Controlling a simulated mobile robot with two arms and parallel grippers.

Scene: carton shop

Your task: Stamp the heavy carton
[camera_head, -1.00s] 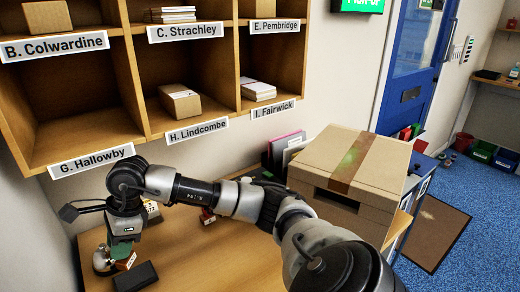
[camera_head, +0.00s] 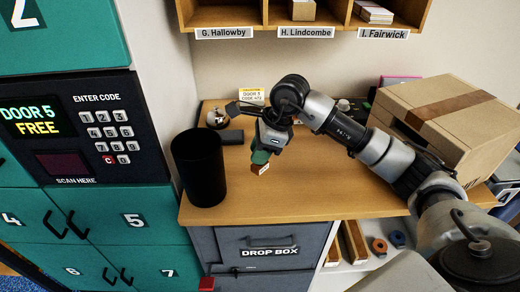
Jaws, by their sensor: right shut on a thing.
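A large brown carton (camera_head: 462,112) with a darker tape strip stands on the right end of the wooden counter. No stamp mark can be made out on its visible faces. My right gripper (camera_head: 265,147) hangs over the middle of the counter, to the left of the carton and apart from it. It is shut on a small stamp (camera_head: 260,168) with a green upper part and a pale, red-marked lower block. The fingertips are partly hidden by the gripper's body. My left gripper is not in view.
A black bin (camera_head: 199,168) stands at the counter's left end, beside teal lockers (camera_head: 85,55) with a keypad. A dark pad (camera_head: 231,137), a round metal object (camera_head: 216,118) and a door-code card (camera_head: 251,96) lie behind the stamp. The front counter is clear.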

